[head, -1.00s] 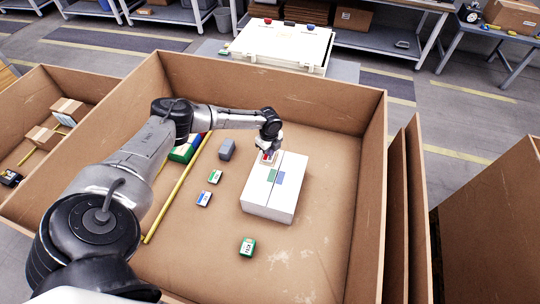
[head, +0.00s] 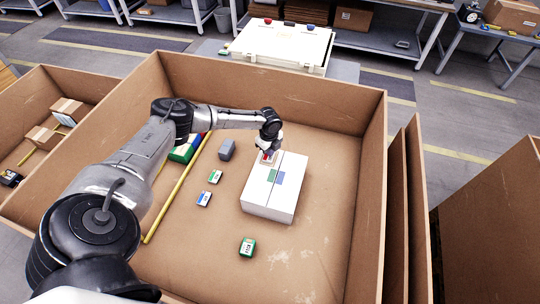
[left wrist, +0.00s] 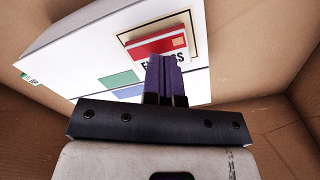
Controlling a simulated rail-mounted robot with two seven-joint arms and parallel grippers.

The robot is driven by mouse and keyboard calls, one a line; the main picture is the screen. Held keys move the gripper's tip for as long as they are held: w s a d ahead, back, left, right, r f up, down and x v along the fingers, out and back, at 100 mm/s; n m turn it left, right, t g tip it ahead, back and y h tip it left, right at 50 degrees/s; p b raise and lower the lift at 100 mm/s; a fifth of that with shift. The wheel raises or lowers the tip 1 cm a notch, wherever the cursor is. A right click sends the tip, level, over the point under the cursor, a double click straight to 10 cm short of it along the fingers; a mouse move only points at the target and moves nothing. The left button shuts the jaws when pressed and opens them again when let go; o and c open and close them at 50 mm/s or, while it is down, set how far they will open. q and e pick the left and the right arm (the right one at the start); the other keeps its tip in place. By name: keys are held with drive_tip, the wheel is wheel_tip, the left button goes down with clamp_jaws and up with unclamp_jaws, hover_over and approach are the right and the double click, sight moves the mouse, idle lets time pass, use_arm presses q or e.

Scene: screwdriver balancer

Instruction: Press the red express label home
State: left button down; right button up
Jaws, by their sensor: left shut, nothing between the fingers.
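A white box (head: 268,200) stands in the large cardboard bin, its top facing up. The red express label (left wrist: 158,45) lies near one edge of that top, inside a pale, dark-edged square outline (left wrist: 190,28). Its lettering is partly hidden by my fingers. In the head view the red label (head: 266,157) shows only as a small patch under my gripper. My left gripper (left wrist: 165,60) has its purple fingers shut and empty, with the tips over the label's lower edge. I cannot tell whether they touch it. My right gripper is not in view.
Green (head: 272,175) and blue (head: 281,178) patches lie on the box top. The floor right of the white box (head: 325,220) is clear.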

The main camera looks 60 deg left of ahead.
use_arm(q)
drive_tip(key=shift+f+b, duration=0.4)
drive_tip(key=shift+f, duration=0.2)
idle(0.8)
drive_tip(key=shift+r, duration=0.15)
wheel_tip(320, 180, up, 5)
drive_tip(key=p, duration=0.4)
drive_tip(key=shift+p, duration=0.35)
idle(0.7)
